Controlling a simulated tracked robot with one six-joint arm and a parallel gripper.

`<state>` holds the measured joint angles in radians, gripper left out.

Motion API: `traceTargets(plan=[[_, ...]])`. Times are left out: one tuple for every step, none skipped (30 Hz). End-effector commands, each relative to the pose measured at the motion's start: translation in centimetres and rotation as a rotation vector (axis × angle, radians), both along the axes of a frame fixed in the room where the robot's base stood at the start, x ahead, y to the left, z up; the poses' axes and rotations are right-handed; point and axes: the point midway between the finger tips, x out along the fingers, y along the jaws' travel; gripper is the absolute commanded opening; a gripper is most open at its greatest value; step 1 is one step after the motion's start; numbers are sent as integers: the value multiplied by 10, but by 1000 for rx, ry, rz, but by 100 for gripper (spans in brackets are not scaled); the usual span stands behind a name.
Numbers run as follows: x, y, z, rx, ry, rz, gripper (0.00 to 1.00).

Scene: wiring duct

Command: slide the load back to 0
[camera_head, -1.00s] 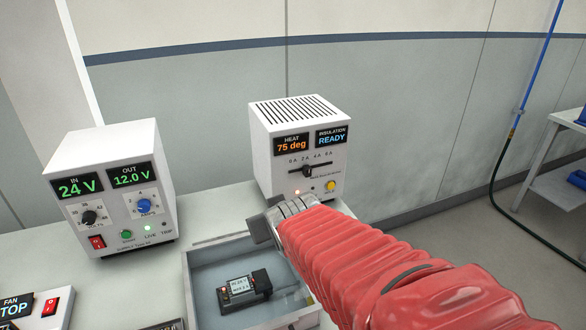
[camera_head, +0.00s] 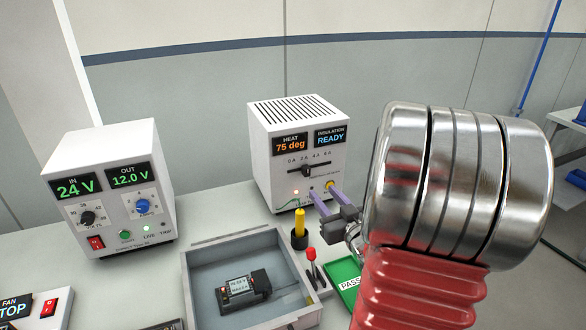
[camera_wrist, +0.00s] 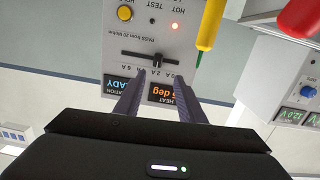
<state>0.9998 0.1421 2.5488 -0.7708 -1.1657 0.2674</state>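The load slider is a dark knob (camera_head: 306,171) on a horizontal slot on the front of the white load box (camera_head: 262,165). It stands at about the 2 A mark. In the wrist view the panel appears upside down and the slider knob (camera_wrist: 157,59) shows just beyond my fingers. My gripper (camera_head: 322,192) is open, its two purple fingers apart and pointing at the panel. In the wrist view the gripper (camera_wrist: 159,76) has nothing between its fingertips. Whether a finger touches the panel cannot be told.
A grey tray (camera_head: 205,312) holds a black module (camera_head: 240,290). A green PASS bin (camera_head: 345,270) is at right. The white supply (camera_head: 115,190) stands left.

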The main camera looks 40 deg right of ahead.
Motion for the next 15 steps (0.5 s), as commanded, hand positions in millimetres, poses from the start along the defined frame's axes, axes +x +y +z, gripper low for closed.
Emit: traceTargets(plan=[[-6, -4, -2, 10, -23, 3, 36], [-8, -4, -2, 12, -36, 7, 36], [-10, -5, -2, 16, -52, 10, 36], [-12, -6, -1, 19, -61, 13, 36], [-12, -6, -1, 20, -66, 15, 36], [-13, -5, -1, 22, -73, 18, 36], [-13, -5, 0, 21, -77, 19, 36], [-14, -5, 0, 21, -78, 20, 36], [-14, -5, 0, 21, -79, 20, 36], [-14, -5, 0, 21, -79, 20, 36], [-13, -5, 0, 21, -79, 20, 36], [-13, -5, 0, 21, -78, 20, 36], [-13, -5, 0, 21, -78, 20, 36], [-13, -5, 0, 21, -78, 20, 36], [-13, -5, 0, 21, -78, 20, 36]])
